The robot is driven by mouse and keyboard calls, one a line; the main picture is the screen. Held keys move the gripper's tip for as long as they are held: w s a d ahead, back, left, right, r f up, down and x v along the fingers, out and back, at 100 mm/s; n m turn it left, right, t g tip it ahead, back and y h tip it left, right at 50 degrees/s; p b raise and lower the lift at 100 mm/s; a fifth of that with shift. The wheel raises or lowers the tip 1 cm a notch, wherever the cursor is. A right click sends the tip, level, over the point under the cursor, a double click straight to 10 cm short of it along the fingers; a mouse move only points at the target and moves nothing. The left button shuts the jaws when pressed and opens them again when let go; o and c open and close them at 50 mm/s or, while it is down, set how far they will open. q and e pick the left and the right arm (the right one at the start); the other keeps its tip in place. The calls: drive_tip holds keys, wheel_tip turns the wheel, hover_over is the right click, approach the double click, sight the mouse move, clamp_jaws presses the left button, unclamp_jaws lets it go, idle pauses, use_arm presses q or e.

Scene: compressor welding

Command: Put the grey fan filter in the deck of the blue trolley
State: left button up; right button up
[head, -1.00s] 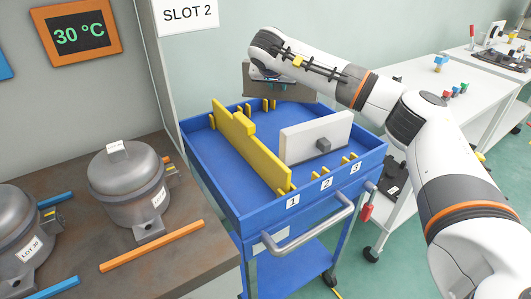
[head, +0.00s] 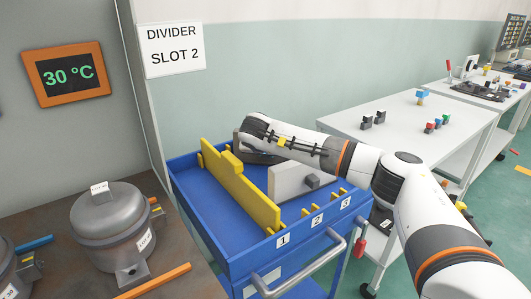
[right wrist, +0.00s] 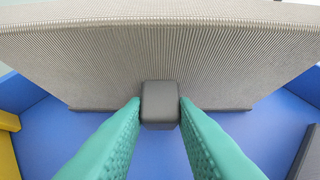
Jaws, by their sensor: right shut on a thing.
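The grey fan filter (right wrist: 75,55) is a ribbed panel with a dark block-shaped handle (right wrist: 160,105). My right gripper (right wrist: 160,112) is shut on that handle, one teal finger on each side. In the head view the filter (head: 243,146) is at the back of the blue trolley's deck (head: 203,203), partly hidden by my right wrist. Blue deck floor shows below the filter in the right wrist view; I cannot tell whether the filter touches it. My left gripper is not in view.
A yellow divider (head: 240,185) stands lengthwise in the deck. A light grey panel with a dark handle (head: 290,183) stands right of it, near the front. Slot labels 1, 2 and 3 mark the front rim. A wall sign (head: 175,45) reads "DIVIDER SLOT 2". Compressors (head: 110,228) stand at left.

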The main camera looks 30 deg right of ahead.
drive_tip(key=shift+f, duration=0.15)
drive_tip(key=o, duration=0.7)
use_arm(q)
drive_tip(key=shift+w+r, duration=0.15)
use_arm(e)
drive_tip(key=o, duration=0.3)
drive_tip(key=shift+r, duration=0.2)
drive_tip(key=shift+s+a+r, duration=0.15)
drive_tip(key=shift+a+r, duration=0.05)
drive_tip(key=shift+r, duration=0.1)
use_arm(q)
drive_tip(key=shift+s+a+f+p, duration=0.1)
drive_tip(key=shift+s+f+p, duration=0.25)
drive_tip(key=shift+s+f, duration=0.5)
use_arm(e)
drive_tip(key=v, duration=1.1)
drive_tip(key=shift+s, duration=0.15)
